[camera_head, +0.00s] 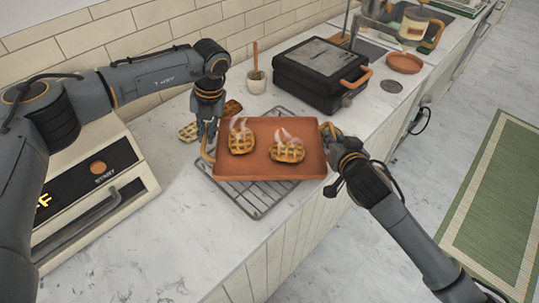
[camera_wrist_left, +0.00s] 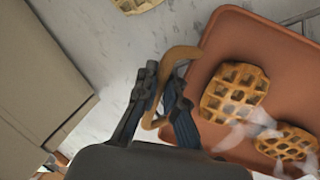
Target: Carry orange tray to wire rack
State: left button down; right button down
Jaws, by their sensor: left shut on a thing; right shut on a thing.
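The orange tray (camera_head: 265,168) is held level between my two grippers, with two steaming waffles (camera_head: 241,139) on it. It overlaps the wire rack (camera_head: 257,203) on the counter; I cannot tell whether it touches the rack or is just above it. My left gripper (camera_head: 208,140) is shut on the tray's left handle, which shows in the left wrist view as a tan loop (camera_wrist_left: 178,65). My right gripper (camera_head: 330,138) is shut on the tray's right handle. The tray hides the middle of the rack.
A toaster oven (camera_head: 100,195) stands at the left. The counter's front edge (camera_head: 290,235) is close to the rack; bare counter lies front left.

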pick_arm(q)
jog(key=shift+f+b, duration=0.5)
jog(key=shift+f, duration=0.2)
pick_arm(e)
jog(key=shift+f, duration=0.7)
pick_arm(q)
jog(key=c, duration=1.4)
grip_release()
jog(key=shift+r, duration=0.2)
jog(key=shift+c, duration=0.2)
pick_arm(e)
jog(key=c, duration=1.4)
grip_release()
jog(key=shift+r, duration=0.15)
jog(key=shift+s, duration=0.1)
pick_arm(q)
jog(key=v, duration=1.2)
pick_arm(e)
jog(key=v, duration=1.2)
pick_arm(q)
jog(key=shift+r+p, duration=0.15)
jog(key=shift+p, duration=0.2)
pick_arm(e)
jog(key=shift+r, duration=0.15)
